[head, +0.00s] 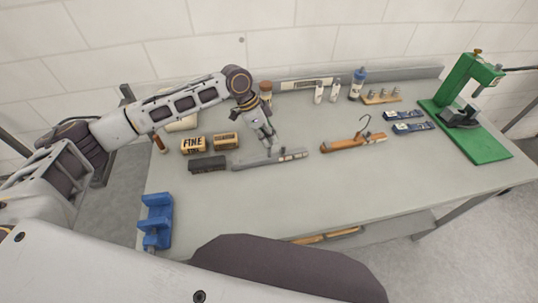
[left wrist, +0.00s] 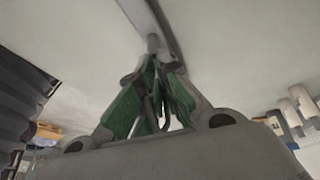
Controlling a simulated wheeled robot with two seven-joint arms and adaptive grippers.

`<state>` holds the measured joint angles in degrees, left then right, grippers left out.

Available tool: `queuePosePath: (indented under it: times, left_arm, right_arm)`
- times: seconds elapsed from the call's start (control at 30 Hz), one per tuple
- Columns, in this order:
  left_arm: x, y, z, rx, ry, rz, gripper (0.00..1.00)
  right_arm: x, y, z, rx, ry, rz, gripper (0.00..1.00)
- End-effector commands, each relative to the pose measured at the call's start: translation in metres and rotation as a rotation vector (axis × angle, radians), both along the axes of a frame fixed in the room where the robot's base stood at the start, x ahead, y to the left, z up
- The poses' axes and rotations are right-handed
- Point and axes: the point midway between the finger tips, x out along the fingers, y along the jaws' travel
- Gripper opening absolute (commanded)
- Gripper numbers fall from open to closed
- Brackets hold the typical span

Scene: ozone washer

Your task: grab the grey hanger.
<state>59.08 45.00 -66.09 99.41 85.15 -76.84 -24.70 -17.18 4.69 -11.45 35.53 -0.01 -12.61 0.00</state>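The grey hanger (head: 248,161) lies on the workbench, left of the middle in the head view. My left gripper (head: 271,147) reaches down from above to the middle of it. In the left wrist view the green-padded fingers (left wrist: 153,92) are close together around a thin grey part, which looks like the hanger's hook. The hanger's bar (left wrist: 168,22) runs just beyond the fingertips. The hook is hidden behind the gripper in the head view. My right gripper is not in view.
A wooden hanger (head: 352,143) with its hook up lies to the right. Left are a dark block (head: 207,164) and two labelled boxes (head: 194,145). A blue clamp (head: 157,218) sits at the left edge, a green press (head: 462,110) at right. The bench front (head: 265,203) is clear.

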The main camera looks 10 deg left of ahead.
Motion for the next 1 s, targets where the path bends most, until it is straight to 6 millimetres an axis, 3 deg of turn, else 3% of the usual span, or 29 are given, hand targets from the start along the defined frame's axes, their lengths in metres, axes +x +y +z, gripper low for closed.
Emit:
queuePosePath:
  times: [0.37, 1.0]
  left_arm:
    - [0.0, 0.0, 0.009, -0.001, -0.001, -0.001, 0.0]
    - [0.001, -0.001, 0.09, -0.002, -0.002, 0.0, 0.0]
  right_arm:
    - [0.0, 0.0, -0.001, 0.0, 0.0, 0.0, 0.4]
    - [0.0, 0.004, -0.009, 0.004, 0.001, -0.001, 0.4]
